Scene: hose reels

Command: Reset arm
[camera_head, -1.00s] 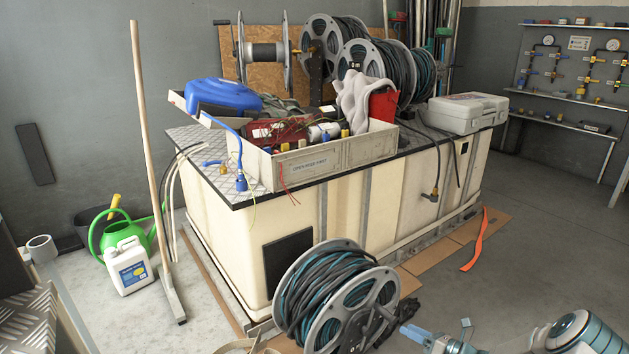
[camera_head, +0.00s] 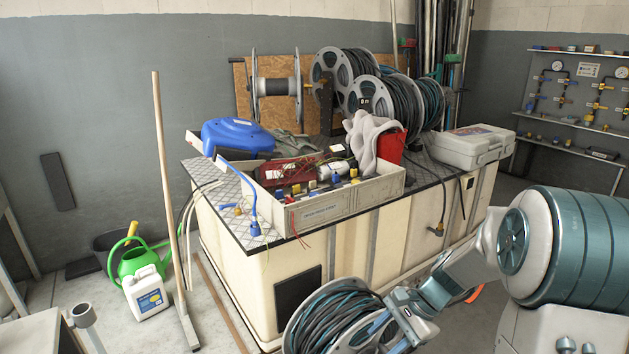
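My arm comes in from the right edge and reaches left and down to the front of the floor hose reel. My gripper (camera_head: 385,326) is at its end, in front of the right part of that reel in the picture. Its fingers are small and blend with the reel, so I cannot tell whether they are open or shut, or whether they touch it. The floor hose reel (camera_head: 322,318), grey with dark green hose, stands at the bottom centre, partly hidden by my arm and cut off by the frame's lower edge.
The cream tank (camera_head: 345,245) carries a parts crate (camera_head: 325,208), a grey case (camera_head: 466,147) and several hose reels (camera_head: 362,85). A wooden pole (camera_head: 165,150), a green watering can (camera_head: 137,262) and a white jug (camera_head: 148,294) stand on the left. Open floor lies at the right.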

